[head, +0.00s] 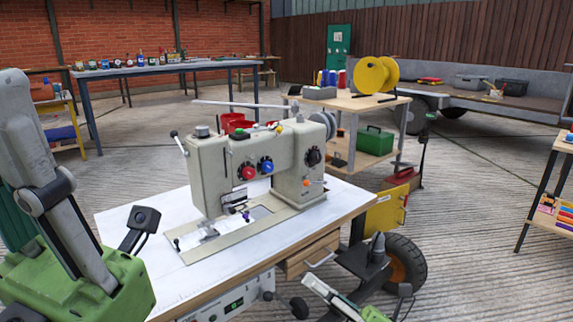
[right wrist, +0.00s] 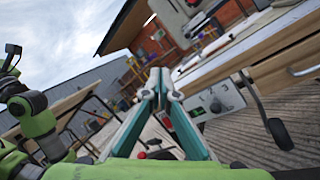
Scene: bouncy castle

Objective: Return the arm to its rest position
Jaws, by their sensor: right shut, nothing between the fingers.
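My right gripper (head: 316,286) shows at the bottom edge of the head view, in front of the sewing table, with its arm running off the lower edge. In the right wrist view its two teal-and-grey fingers (right wrist: 160,86) meet at the tips, shut with nothing between them. The front of the sewing table lies just beyond the fingers. A green and grey part of my own arm fills the left of the head view.
A large sewing machine (head: 238,165) stands on the white-topped table (head: 125,222) ahead, with a drawer (head: 312,256) at its front. A wheel (head: 405,262) is right of it. A wooden cart (head: 345,101) carries a yellow spool (head: 368,75). Concrete floor (head: 465,230) is open at right.

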